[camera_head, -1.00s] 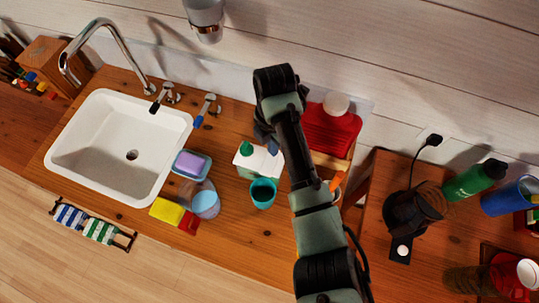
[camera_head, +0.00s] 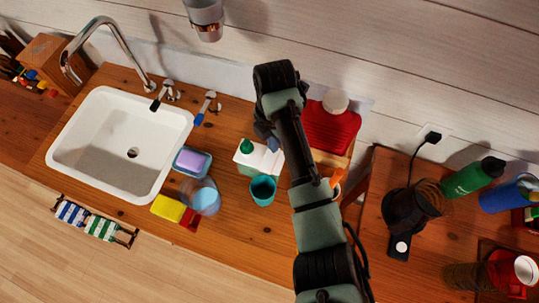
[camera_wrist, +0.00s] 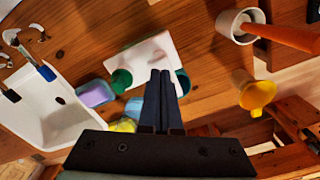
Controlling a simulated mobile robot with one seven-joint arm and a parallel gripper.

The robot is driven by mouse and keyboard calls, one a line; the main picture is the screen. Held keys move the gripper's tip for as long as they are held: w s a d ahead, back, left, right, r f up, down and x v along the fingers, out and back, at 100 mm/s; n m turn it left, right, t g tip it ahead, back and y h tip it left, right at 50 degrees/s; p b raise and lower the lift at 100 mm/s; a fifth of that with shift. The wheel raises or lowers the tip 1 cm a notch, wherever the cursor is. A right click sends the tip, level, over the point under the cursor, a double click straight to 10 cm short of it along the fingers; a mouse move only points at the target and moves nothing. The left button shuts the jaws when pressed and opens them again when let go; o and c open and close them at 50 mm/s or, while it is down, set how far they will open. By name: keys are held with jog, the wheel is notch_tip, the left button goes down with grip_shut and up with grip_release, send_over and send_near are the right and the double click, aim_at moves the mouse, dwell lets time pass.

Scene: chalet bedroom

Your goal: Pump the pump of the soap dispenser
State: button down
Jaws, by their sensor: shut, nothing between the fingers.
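I cannot make out a pump head for sure in either view, so I cannot tell which thing is the soap dispenser. A white carton-shaped container with a green cap (camera_head: 262,158) stands on the wooden counter, partly behind my arm; it also shows in the wrist view (camera_wrist: 155,45). A red bottle with a white cap (camera_head: 331,128) stands at the wall behind my arm. My gripper (camera_wrist: 161,74) is shut and empty; its fingertips overlap the white container in the wrist view, and I cannot tell whether they touch.
A teal cup (camera_head: 263,190) stands close by the white container. Further left are a purple soap bar (camera_head: 191,160), a clear blue cup (camera_head: 206,200), a yellow sponge (camera_head: 168,208) and the white sink (camera_head: 118,150). A yellow object (camera_wrist: 258,93) is right of my fingers.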

jog(key=shift+f+b, duration=0.85)
jog(key=shift+f, duration=0.55)
jog(key=shift+r+p, duration=1.45)
jog(key=shift+r, duration=0.1)
jog(key=shift+r, duration=0.1)
notch_tip(320, 180, up, 5)
jog(key=p, duration=0.4)
jog(key=shift+p, duration=0.3)
